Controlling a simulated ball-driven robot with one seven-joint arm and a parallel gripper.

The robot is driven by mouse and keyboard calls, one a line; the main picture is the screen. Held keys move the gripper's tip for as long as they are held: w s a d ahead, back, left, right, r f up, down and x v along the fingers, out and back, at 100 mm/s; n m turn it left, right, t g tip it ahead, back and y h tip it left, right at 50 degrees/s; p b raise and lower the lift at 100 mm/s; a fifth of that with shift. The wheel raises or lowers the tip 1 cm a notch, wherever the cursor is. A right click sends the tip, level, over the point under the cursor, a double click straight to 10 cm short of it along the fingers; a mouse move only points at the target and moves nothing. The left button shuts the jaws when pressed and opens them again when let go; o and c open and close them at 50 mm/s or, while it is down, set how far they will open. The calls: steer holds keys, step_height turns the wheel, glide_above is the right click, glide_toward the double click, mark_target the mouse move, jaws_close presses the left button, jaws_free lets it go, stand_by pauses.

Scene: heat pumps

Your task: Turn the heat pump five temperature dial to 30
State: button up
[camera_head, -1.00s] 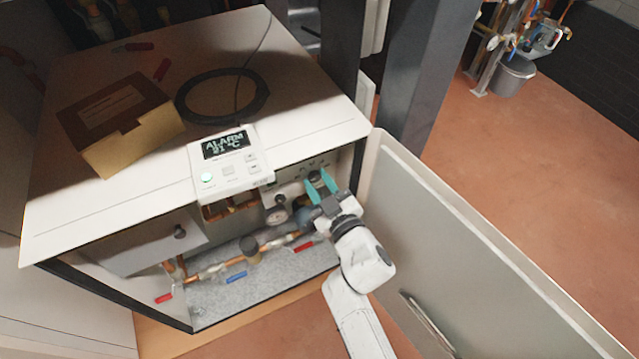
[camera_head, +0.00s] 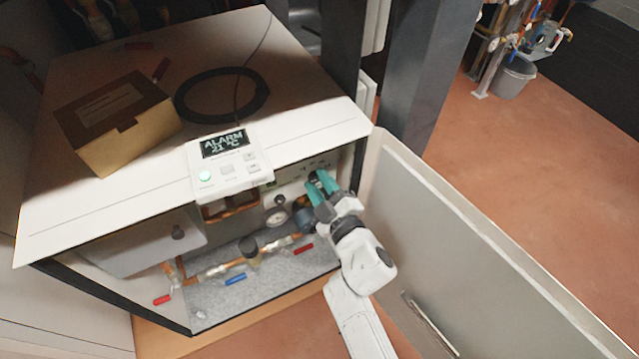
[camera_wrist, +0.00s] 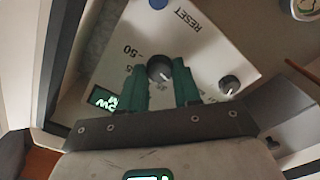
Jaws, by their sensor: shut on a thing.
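The temperature dial (camera_wrist: 158,68) is a dark grey round knob on a white panel (camera_wrist: 205,48) marked RESET and 50. My gripper (camera_wrist: 161,80) has its two green fingers shut on the dial, one on each side. In the head view my gripper (camera_head: 322,184) reaches into the right side of the open cabinet, and its fingers mostly hide the dial. The controller (camera_head: 229,166) on the cabinet top reads ALARM with a temperature in °C below; its digits are hard to read. The dial's exact setting is not legible.
A smaller knob (camera_wrist: 229,84) and a small lit display (camera_wrist: 103,98) are on the same panel. The open cabinet door (camera_head: 450,240) stands to the right of my arm. Pipes with red and blue valve handles (camera_head: 236,279) lie low inside. A cardboard box (camera_head: 125,135) sits on top.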

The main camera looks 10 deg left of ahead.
steer(key=o, duration=1.1)
steer(key=shift+c, duration=0.2)
steer(key=shift+s, duration=0.1)
steer(key=p+v, duration=0.3)
steer(key=v, duration=0.7)
steer(key=shift+s+d, duration=0.25)
steer(key=shift+s+f, duration=0.1)
